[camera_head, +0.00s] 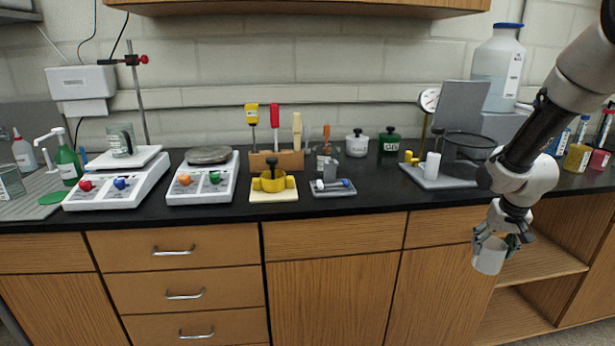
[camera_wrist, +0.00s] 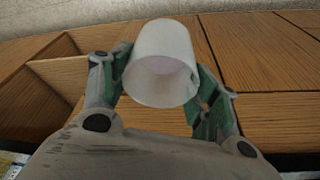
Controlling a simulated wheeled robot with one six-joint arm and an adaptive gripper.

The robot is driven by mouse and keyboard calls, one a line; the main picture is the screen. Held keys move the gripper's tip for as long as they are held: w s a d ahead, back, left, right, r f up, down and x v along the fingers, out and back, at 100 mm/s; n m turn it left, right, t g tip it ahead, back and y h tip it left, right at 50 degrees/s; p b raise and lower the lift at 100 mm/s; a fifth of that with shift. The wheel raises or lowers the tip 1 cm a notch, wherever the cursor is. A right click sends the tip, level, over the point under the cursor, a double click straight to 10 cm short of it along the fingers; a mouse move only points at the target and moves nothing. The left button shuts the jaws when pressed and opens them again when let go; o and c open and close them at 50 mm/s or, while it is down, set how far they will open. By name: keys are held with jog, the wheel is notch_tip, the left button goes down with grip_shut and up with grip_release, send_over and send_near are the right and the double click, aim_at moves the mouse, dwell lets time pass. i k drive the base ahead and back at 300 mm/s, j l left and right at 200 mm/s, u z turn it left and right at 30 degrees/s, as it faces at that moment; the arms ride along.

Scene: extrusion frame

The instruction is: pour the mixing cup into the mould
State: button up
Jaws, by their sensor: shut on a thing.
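A whitish cup, seemingly the mixing cup (camera_head: 489,256), is held in my gripper (camera_head: 505,240), in front of the open shelves and below the counter top. In the wrist view, the cup (camera_wrist: 160,45) sits between the two green-padded fingers (camera_wrist: 160,75), which are shut on it. The cup looks slightly tilted; its contents cannot be made out. A yellow ring-shaped piece with side lugs and a dark knob, which looks like the mould (camera_head: 272,184), sits on a cream board (camera_head: 273,197) on the counter, well to the left of my gripper.
A tool rack (camera_head: 289,160) stands behind. A gauge stand (camera_head: 437,180) stands near my arm. The counter's front edge lies between cup and yellow piece.

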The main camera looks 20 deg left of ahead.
aim_at(282, 182)
jog(key=k+j, duration=0.1)
jog(key=j, duration=0.75)
jog(key=k+j+z, duration=0.1)
jog(key=j, duration=0.35)
jog(key=k+j, duration=0.15)
jog(key=j, duration=0.25)
jog(key=k+j, duration=0.1)
jog(key=j, duration=0.35)
jog(key=k+j, duration=0.1)
jog(key=j, duration=0.3)
jog(key=k+j+z, duration=0.1)
jog(key=j, duration=0.35)
jog(key=k+j, duration=0.1)
jog(key=j, duration=0.3)
